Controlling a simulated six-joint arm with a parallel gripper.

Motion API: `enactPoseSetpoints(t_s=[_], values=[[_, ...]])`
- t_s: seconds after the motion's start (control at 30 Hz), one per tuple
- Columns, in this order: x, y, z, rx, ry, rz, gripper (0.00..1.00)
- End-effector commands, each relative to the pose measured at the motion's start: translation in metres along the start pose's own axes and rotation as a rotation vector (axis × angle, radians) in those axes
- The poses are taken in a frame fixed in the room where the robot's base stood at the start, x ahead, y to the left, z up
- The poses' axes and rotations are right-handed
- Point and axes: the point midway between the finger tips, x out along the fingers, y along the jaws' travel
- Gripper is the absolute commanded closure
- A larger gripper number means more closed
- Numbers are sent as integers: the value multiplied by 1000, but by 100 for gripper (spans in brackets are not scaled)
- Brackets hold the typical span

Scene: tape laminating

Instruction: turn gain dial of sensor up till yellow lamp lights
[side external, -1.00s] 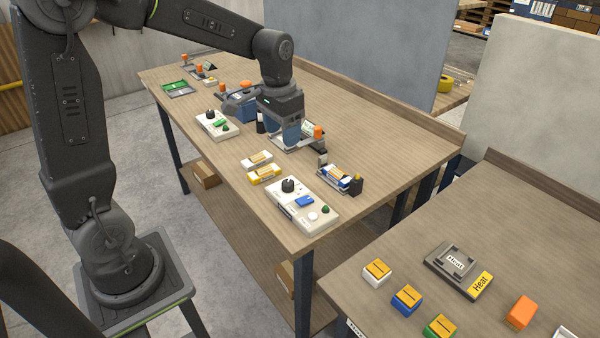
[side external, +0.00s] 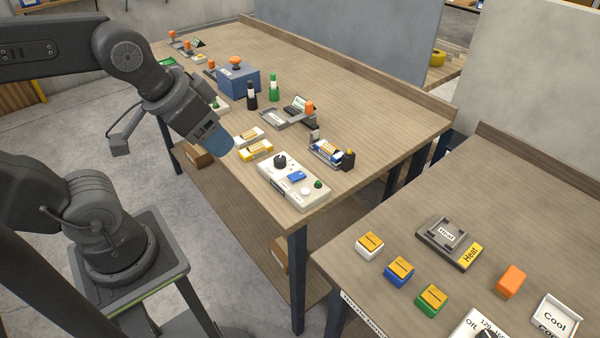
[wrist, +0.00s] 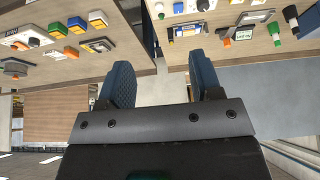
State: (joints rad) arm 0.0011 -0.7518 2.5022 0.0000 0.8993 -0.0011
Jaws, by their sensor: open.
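A white control box (side external: 293,182) sits near the table's front corner. It carries a black dial (side external: 281,161), a blue part, a white button and a green button. Beyond it is a small station (side external: 326,152) with a blue, white and yellow block. I cannot tell which part is the sensor's gain dial or whether a yellow lamp is lit. My gripper (side external: 216,143) is left of the control box, apart from it. In the wrist view its blue fingers (wrist: 160,66) are open and empty.
White (side external: 249,136) and yellow (side external: 257,150) boxes lie between my gripper and the control box. Black (side external: 252,97) and green (side external: 273,90) bottles stand farther back. A second table at right holds coloured blocks, a Heat fixture (side external: 449,241) and a Cool tray (side external: 556,318).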

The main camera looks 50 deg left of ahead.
Motion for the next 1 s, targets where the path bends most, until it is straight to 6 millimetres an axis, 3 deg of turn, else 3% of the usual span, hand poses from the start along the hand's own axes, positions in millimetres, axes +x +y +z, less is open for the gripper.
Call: enactPoseSetpoints(t_s=[0.3,0.47,0.67,0.8,1.0], values=[[0,-1,-3,-5,-6,-2,41],[9,-8,-24,-49,-65,-16,41],[41,-30,-73,-158,-202,-47,41],[76,-52,-103,-240,-297,-67,41],[131,-84,-128,-343,-416,-90,41]])
